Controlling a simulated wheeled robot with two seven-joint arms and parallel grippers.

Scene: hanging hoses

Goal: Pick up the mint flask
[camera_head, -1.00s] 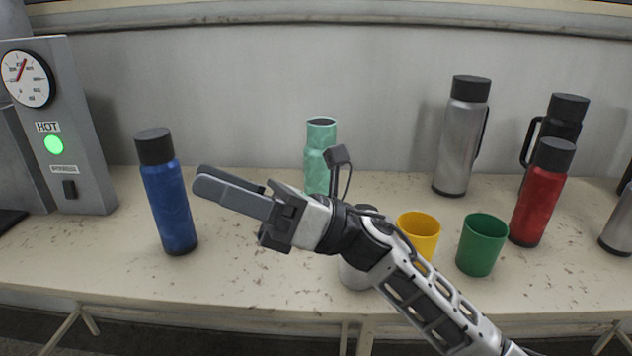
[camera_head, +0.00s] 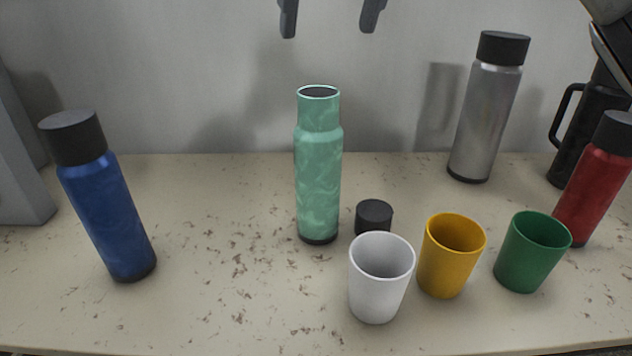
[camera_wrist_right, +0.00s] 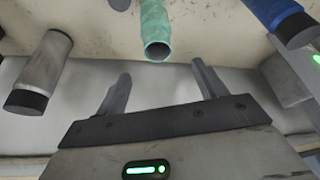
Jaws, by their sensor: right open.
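The mint flask (camera_head: 318,185) stands upright and uncapped on the table, its open mouth facing up. A black cap (camera_head: 374,216) lies on the table just right of its base. My right gripper (camera_head: 331,18) is open and empty above the flask, its two fingers apart and clear of it at the top edge of the head view. In the right wrist view the mint flask (camera_wrist_right: 156,32) appears beyond the open fingers (camera_wrist_right: 162,76), roughly between them and untouched. My left gripper is not in view.
A white cup (camera_head: 380,290), a yellow cup (camera_head: 451,265) and a green cup (camera_head: 530,255) stand right of the flask. A blue flask (camera_head: 108,215) stands at left. A silver flask (camera_head: 485,120), a black jug (camera_head: 590,125) and a red flask (camera_head: 595,190) stand at right.

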